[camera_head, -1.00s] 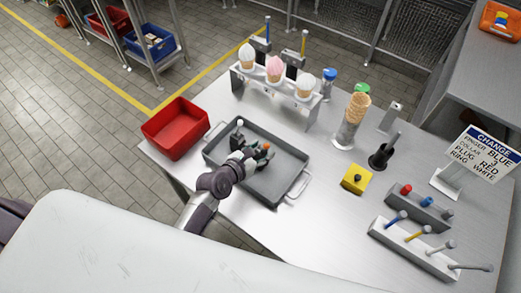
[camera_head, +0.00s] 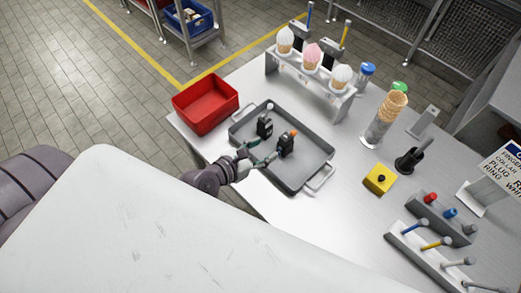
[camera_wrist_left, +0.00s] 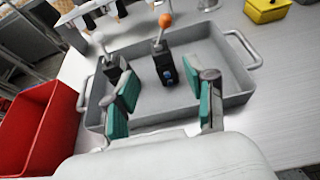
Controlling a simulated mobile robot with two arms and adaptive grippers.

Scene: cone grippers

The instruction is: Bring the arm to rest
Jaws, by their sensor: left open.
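My left gripper (camera_head: 257,159) is open and empty at the near left edge of a grey tray (camera_head: 318,143). In the left wrist view its two green-padded fingers (camera_wrist_left: 163,112) are spread, with nothing between them. Two small black devices stand in the tray, apart from the fingers. One has an orange ball on top (camera_head: 286,145) and also shows in the left wrist view (camera_wrist_left: 164,65). The other has a white ball on top (camera_head: 265,126) and stands to its left. My right gripper is in neither view.
A red bin (camera_head: 206,104) stands left of the tray. A rack with three cones (camera_head: 312,79) is behind it. A yellow box (camera_head: 379,179), a cone holder (camera_head: 380,128) and racks of coloured pegs (camera_head: 424,245) are to the right. The table's near strip is bare.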

